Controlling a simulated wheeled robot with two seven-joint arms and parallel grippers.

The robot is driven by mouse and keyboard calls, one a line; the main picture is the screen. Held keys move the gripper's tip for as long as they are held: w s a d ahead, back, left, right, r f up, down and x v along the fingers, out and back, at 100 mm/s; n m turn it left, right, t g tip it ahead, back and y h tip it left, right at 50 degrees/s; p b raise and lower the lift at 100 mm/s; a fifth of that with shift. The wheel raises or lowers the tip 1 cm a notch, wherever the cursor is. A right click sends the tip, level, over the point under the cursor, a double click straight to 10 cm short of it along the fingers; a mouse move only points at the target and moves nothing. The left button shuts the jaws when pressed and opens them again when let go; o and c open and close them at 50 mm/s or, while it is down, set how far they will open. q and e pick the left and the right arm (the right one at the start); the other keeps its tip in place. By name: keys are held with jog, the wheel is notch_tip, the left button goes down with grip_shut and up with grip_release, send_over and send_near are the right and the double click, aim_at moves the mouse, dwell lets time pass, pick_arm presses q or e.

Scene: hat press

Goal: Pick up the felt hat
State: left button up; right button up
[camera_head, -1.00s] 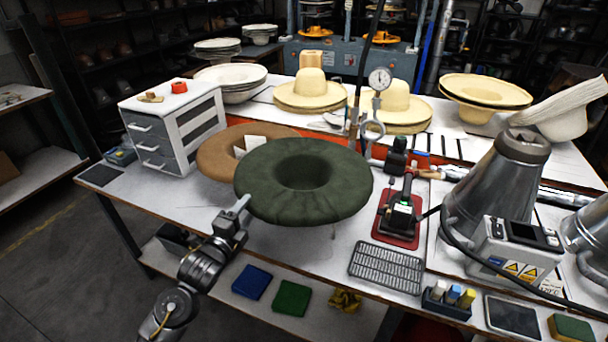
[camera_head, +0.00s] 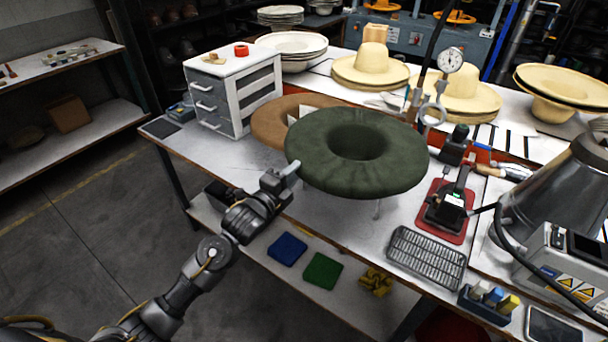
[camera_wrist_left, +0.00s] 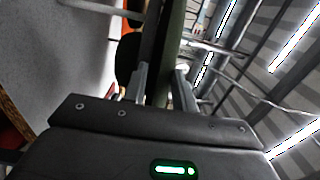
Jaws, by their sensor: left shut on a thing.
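The dark green felt hat (camera_head: 400,165) is ring-shaped from above, with a wide brim and a hollow in the middle. It appears held above the table in the head view. My left gripper (camera_head: 291,168) is shut on the left edge of its brim. In the left wrist view the hat's edge (camera_wrist_left: 168,55) runs between the two fingers of the left gripper (camera_wrist_left: 160,85). The hat's underside is hidden in the head view. My right gripper is not in view.
A wire rack (camera_head: 427,257) and a red-based device (camera_head: 446,208) stand to the right. Straw hats (camera_head: 372,68) stand behind. A lower shelf (camera_head: 345,310) holds blue and green pads.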

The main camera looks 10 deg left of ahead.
pick_arm(q)
notch_tip(320, 180, up, 11)
jog(key=p, duration=0.1)
jog(key=shift+f+p, duration=0.2)
jog(key=shift+p, duration=0.2)
dwell(0.3)
jog(key=shift+d, duration=0.1)
